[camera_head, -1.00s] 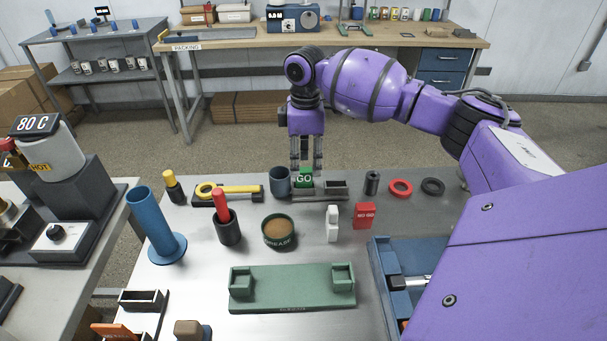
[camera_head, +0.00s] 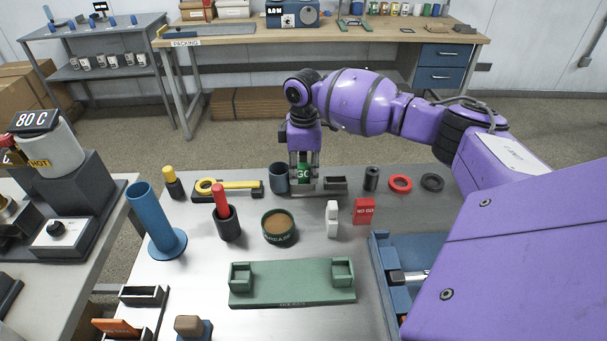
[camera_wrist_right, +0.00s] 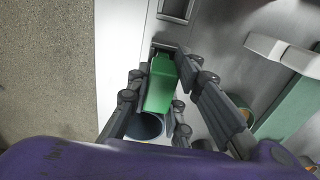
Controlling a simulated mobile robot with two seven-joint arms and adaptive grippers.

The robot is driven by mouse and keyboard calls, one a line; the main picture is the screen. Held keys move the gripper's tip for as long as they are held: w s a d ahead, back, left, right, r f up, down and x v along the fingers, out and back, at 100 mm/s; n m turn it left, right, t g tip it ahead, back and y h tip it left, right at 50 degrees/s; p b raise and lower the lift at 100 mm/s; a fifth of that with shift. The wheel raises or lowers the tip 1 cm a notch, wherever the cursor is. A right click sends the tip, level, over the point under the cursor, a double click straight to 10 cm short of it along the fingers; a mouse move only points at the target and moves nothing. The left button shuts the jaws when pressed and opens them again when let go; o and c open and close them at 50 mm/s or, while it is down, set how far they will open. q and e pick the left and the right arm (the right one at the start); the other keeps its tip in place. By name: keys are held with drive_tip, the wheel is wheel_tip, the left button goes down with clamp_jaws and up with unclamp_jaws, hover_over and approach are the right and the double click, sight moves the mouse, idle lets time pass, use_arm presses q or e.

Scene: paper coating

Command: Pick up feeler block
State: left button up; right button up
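The green block marked GO (camera_head: 304,173) stands upright in a dark stand (camera_head: 326,192) at the back middle of the metal table. A red block marked NO GO (camera_head: 364,211) stands to the right, nearer the front. My right gripper (camera_head: 304,179) points down, with its fingers on either side of the green block. In the right wrist view the green block (camera_wrist_right: 161,85) lies between the fingers (camera_wrist_right: 162,78). Narrow gaps seem to show beside it, so the gripper looks open. My left gripper is not in view.
A dark cup (camera_head: 279,178) stands close to the left of the gripper. An empty slot (camera_head: 335,183) is just right of it. A white block (camera_head: 332,219), a grease tin (camera_head: 279,228) and a green fixture (camera_head: 292,287) are nearer the front.

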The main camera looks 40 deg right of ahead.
clamp_jaws()
drive_tip(key=shift+r, duration=0.15)
